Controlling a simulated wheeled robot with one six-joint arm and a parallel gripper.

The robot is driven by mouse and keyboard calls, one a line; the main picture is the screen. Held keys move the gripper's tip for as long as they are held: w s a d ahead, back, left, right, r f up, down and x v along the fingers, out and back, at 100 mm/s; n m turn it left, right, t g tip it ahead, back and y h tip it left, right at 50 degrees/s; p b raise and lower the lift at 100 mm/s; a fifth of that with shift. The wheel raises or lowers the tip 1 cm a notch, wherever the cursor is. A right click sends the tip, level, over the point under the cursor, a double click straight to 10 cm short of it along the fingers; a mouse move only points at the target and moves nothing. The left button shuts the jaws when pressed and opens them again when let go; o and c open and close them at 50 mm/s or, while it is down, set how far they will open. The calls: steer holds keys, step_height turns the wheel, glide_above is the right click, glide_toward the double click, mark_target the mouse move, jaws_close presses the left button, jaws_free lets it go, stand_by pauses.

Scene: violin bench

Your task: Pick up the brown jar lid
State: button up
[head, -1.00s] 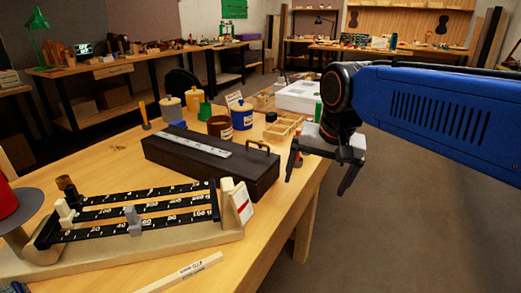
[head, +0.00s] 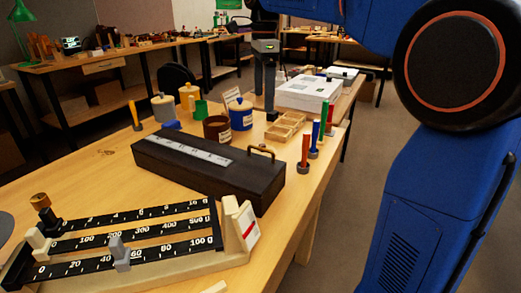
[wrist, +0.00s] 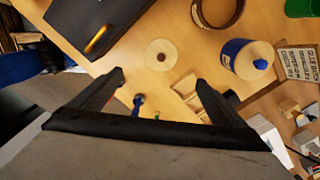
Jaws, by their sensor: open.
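A pale wooden disc with a small knob, likely the brown jar lid (wrist: 161,52), lies flat on the table in the wrist view. My gripper (head: 270,112) points down over the table, near the blue jar in the head view. In the wrist view its fingers (wrist: 160,80) are apart and empty, with the disc just beyond the fingertips.
The long black case (head: 205,165) with a handle lies in front of the jars. A compartmented wooden tray (head: 286,127) and several upright coloured pegs (head: 305,150) stand to the right. The blue jar (wrist: 247,62) is right of the disc in the wrist view. Bare wood surrounds the disc.

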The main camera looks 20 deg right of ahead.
glide_above(264, 145)
steer(key=f, duration=1.1)
steer(key=shift+w+a+f, duration=0.25)
steer(key=shift+w+f, duration=0.1)
steer(key=shift+f, duration=0.05)
steer(key=f, duration=0.4)
steer(key=shift+s+d, duration=0.2)
steer(key=shift+d, duration=0.1)
steer(key=shift+f, duration=0.7)
steer(key=shift+c, duration=0.3)
steer(key=c, duration=1.1)
